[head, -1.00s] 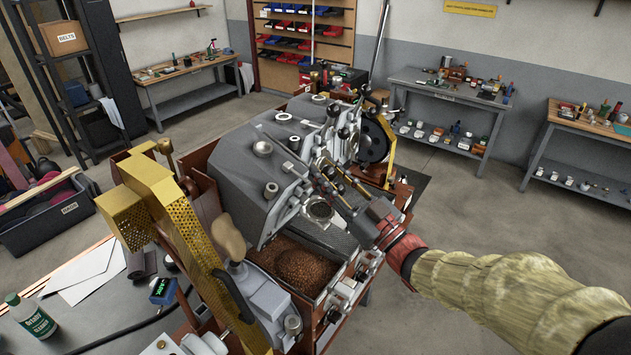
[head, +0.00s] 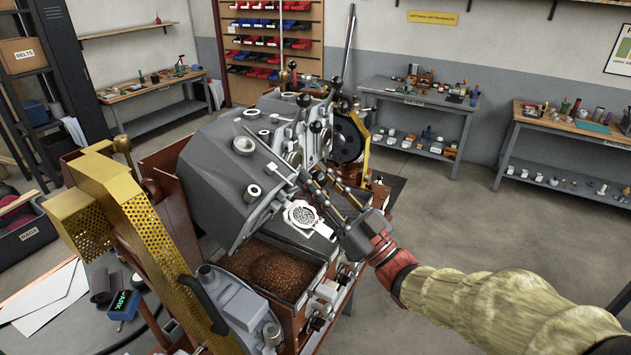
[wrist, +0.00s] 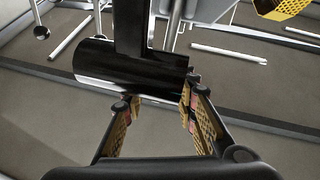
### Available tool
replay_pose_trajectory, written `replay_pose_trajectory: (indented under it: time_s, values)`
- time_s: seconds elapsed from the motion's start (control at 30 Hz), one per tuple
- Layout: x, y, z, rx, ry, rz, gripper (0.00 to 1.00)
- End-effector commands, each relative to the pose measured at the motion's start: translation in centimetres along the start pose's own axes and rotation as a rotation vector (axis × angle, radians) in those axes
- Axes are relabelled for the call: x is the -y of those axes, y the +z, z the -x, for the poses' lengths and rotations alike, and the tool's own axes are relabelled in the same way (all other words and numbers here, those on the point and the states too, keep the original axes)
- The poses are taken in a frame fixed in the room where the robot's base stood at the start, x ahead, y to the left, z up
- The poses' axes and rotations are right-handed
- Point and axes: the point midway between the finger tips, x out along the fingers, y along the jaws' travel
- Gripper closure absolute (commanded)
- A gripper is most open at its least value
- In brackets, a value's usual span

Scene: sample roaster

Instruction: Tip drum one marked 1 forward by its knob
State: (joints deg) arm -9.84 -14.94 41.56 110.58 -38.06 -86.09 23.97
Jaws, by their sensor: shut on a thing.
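The roaster's grey housings (head: 225,165) stand in a row on the machine. I cannot read a number 1 on any of them, so I cannot tell which is drum one. My gripper (head: 312,188) reaches in from the right to the front of the row. In the wrist view its fingers (wrist: 157,95) are shut on a black cylindrical knob (wrist: 105,62) with a thick black stem. The knob lies crosswise and hides part of what is behind it. In the head view the fingers hide the grip point.
A pale perforated round piece (head: 300,215) lies just below the fingers. A tray of brown beans (head: 262,268) is in front. A yellow perforated guard (head: 150,235) stands at the left. Open floor (head: 430,215) lies to the right, before the benches.

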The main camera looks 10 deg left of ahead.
Motion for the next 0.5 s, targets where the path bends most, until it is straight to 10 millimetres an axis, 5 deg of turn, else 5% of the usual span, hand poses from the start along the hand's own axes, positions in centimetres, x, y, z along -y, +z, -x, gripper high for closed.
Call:
replay_pose_trajectory:
  time_s: [0.17, 0.2, 0.5]
  values:
    - [0.03, 0.93, 0.56, 0.016, 0.005, -0.010, 1.00]
    - [0.03, 0.97, 0.58, 0.017, 0.005, -0.010, 0.71]
    - [0.02, 0.61, 0.35, 0.011, 0.003, -0.006, 0.53]
